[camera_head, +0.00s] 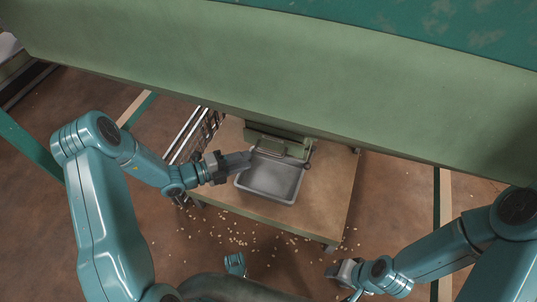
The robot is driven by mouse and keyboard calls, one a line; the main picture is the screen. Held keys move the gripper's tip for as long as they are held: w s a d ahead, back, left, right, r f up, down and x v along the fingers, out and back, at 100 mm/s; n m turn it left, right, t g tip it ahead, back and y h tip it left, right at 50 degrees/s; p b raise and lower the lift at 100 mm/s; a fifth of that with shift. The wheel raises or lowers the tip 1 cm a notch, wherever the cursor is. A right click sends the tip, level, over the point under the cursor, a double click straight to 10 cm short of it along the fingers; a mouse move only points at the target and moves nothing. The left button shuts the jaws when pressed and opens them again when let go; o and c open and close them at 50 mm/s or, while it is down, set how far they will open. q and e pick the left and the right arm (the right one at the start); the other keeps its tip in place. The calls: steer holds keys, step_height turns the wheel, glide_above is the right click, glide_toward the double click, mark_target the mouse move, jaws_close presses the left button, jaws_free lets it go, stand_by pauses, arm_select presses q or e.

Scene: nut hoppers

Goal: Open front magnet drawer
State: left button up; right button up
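A pale green drawer front (278,145) shows beneath the green hopper body, above the table. A thin metal bar runs along its front, with a dark knob at its right end; I cannot tell whether the drawer is shut. My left gripper (240,161) reaches in from the left, its grey fingers pointing right, close to the left end of the drawer front. Its fingers look close together, but their gap and any contact are too small to tell. My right gripper (340,273) is low at the right, away from the drawer; its fingers are hard to make out.
A grey metal tray (270,180) sits on the wooden table (325,205) just below the drawer. The large green hopper (270,65) overhangs from above. A metal rack (205,130) stands left of the table. Nuts are scattered on the brown floor.

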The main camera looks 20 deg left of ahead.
mark_target(269, 154)
arm_select(q)
steer(key=b+x, duration=0.2)
steer(key=x, duration=0.6)
steer(key=shift+w+d, duration=0.25)
steer(key=shift+w, duration=0.05)
jaws_close()
